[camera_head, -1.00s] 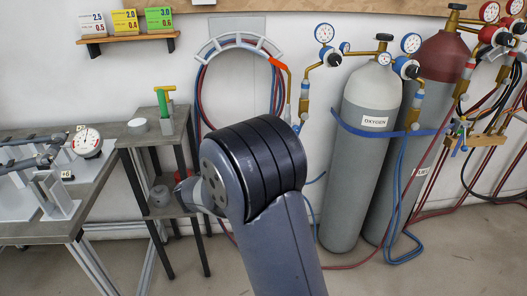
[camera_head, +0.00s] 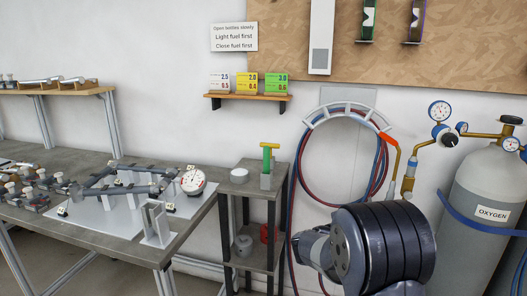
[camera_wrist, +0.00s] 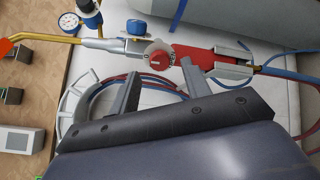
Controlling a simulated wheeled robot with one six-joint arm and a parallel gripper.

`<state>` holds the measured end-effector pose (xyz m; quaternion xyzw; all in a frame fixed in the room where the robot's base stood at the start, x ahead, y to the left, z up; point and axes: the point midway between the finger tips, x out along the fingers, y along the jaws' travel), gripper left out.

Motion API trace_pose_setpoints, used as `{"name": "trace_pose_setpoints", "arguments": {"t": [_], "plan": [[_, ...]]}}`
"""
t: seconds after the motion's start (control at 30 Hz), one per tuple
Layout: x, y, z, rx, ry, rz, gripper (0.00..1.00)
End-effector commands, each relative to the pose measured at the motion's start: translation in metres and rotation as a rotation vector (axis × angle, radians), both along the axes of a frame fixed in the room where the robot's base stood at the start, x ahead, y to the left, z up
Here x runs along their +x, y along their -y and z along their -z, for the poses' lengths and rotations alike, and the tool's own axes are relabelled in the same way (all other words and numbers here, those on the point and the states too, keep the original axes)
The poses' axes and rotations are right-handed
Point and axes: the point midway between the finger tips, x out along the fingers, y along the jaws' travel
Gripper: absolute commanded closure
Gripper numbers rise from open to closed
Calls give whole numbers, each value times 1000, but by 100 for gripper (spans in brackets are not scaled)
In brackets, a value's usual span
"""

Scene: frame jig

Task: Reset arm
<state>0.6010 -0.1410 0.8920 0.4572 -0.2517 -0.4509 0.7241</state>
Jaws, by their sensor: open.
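My gripper (camera_wrist: 160,70) shows in the wrist view with its two dark fingers spread apart and nothing between them. A torch with a red handle (camera_wrist: 205,66) and a brass tube lies beyond the fingertips in that view, apart from them as far as I can tell. In the head view, my dark ringed arm joint fills the lower right. My gripper cannot be made out there.
A workbench (camera_head: 95,238) with a clamped frame and dial gauge (camera_head: 192,180) stands at left. A small side stand (camera_head: 255,180) is beside my arm. A hose rack (camera_head: 345,108) hangs behind it. An oxygen cylinder (camera_head: 485,185) stands at right.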

Motion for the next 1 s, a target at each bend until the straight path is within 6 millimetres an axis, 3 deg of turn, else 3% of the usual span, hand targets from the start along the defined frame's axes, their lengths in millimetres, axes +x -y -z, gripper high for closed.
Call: {"name": "trace_pose_setpoints", "arguments": {"t": [0.17, 1.0], "plan": [[13, 27, 2, -1, -1, 2, 54], [13, 25, 5, -1, 0, -1, 54]]}}
